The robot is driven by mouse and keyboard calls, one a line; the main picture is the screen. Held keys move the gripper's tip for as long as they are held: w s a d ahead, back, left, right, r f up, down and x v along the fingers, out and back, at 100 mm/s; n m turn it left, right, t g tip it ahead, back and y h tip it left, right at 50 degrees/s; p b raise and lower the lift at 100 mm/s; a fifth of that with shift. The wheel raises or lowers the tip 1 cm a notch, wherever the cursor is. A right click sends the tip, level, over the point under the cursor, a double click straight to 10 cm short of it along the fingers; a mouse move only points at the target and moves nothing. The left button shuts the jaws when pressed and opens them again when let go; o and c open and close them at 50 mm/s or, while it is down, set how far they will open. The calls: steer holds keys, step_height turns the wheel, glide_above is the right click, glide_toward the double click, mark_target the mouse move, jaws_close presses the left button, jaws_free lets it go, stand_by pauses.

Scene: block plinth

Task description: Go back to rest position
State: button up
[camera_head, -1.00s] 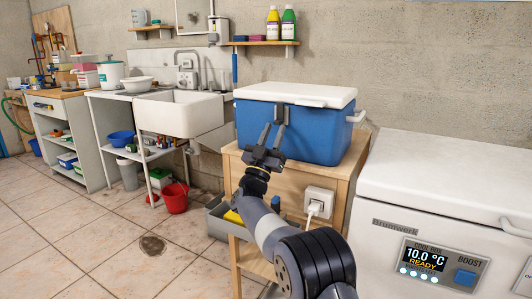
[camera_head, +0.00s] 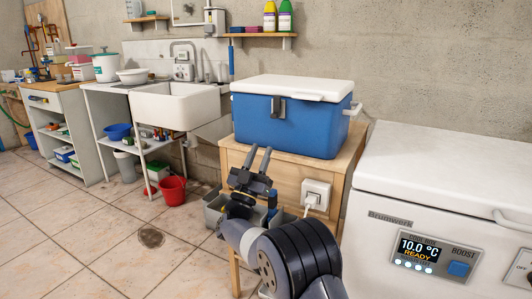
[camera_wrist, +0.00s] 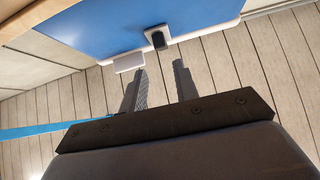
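My gripper (camera_head: 258,160) is in the head view, in front of the wooden stand and below the blue cooler box. Its two fingers are apart with nothing between them. The wrist view also shows the open fingers (camera_wrist: 160,88), with the cooler's blue side beyond them. The blue cooler box (camera_head: 250,119) has a closed white lid (camera_head: 290,87) and a dark latch (camera_head: 278,108) on its front. My gripper is apart from the cooler.
The cooler stands on a wooden stand (camera_head: 300,170) with a white socket on its side. A white cool box (camera_head: 440,180) reading 10.0 °C is at the right. A sink (camera_head: 175,106), a red bucket (camera_head: 172,190) and shelving are at the left. The tiled floor is open at lower left.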

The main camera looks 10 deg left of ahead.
steer(key=b+x, duration=0.1)
steer(key=x, duration=0.9)
steer(key=shift+w+d+r, duration=0.1)
steer(key=shift+w+r, duration=0.15)
steer(key=shift+w, duration=0.05)
